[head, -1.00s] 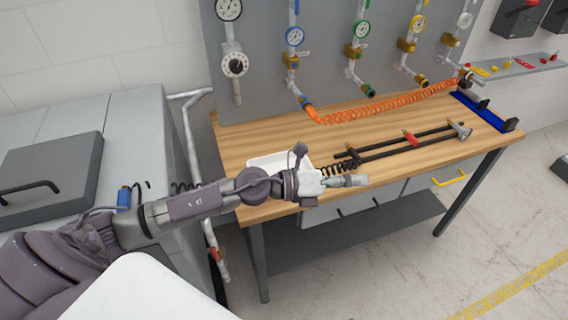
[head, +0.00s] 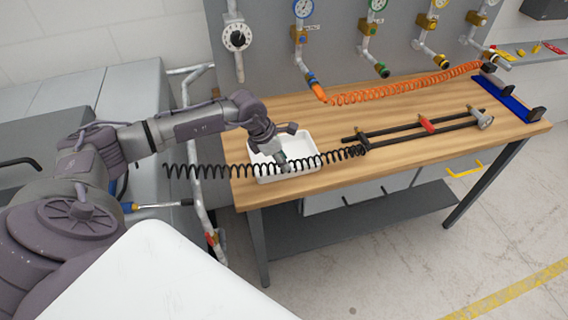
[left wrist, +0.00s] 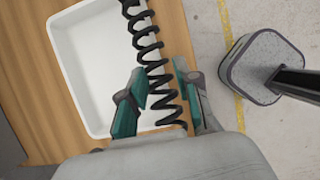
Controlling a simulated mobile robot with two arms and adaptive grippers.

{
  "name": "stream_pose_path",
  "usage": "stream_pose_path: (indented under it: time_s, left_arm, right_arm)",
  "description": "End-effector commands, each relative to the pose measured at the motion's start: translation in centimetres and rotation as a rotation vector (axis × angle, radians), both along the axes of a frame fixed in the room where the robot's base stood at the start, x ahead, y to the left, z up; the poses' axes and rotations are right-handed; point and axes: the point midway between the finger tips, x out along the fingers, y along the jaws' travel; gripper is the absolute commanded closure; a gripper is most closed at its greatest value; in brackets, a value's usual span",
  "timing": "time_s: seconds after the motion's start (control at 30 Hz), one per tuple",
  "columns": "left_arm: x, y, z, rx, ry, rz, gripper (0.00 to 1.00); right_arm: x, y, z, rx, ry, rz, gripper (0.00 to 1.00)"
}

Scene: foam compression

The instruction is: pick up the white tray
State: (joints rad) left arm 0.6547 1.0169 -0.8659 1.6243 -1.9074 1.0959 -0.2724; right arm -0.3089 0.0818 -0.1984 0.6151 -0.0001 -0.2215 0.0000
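The white tray (head: 303,145) is a shallow rectangular tray on the left end of the wooden workbench, near its front edge. In the left wrist view the tray (left wrist: 85,80) fills the left half. My left gripper (head: 283,165) points down at the tray's front side in the head view. In the left wrist view its two green-edged fingers (left wrist: 159,72) are apart. A black coiled hose (left wrist: 150,50) shows between and beyond them, across the tray's side. I cannot tell whether the fingers touch the tray or straddle its rim. My right gripper is out of view.
The coiled hose (head: 215,171) stretches from left of the bench past the tray to a fixture with black rods and a red clamp (head: 427,125). A blue rack (head: 507,103) stands at the right end. An orange coiled hose (head: 400,89) lies along the back. The bench front is clear.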

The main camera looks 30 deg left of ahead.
Motion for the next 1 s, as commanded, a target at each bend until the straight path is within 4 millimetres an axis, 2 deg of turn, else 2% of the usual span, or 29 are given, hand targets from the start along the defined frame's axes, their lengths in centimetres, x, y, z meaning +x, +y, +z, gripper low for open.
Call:
stream_pose_path:
  time_s: [0.03, 0.33, 0.6, 0.83, 0.87, 1.0]
  left_arm:
    - [0.3, -0.2, -1.0, 0.000, -0.001, 0.000, 0.68]
    - [0.9, -0.6, -2.6, -0.002, -0.001, 0.001, 0.68]
    - [2.2, -1.4, -6.3, -0.002, -0.001, 0.000, 0.68]
    - [2.3, -1.5, -6.3, -0.001, -0.002, 0.000, 0.68]
    - [2.3, -1.5, -6.3, -0.001, -0.002, 0.000, 0.69]
    - [2.2, -1.5, -6.3, -0.001, -0.002, 0.000, 0.93]
  right_arm:
    - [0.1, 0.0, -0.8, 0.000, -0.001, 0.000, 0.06]
    - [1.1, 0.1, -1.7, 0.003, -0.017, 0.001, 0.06]
    - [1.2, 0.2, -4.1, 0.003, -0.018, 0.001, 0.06]
    - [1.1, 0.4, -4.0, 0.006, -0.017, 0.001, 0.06]
    - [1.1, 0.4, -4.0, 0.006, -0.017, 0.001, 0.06]
    - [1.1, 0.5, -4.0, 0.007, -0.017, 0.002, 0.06]
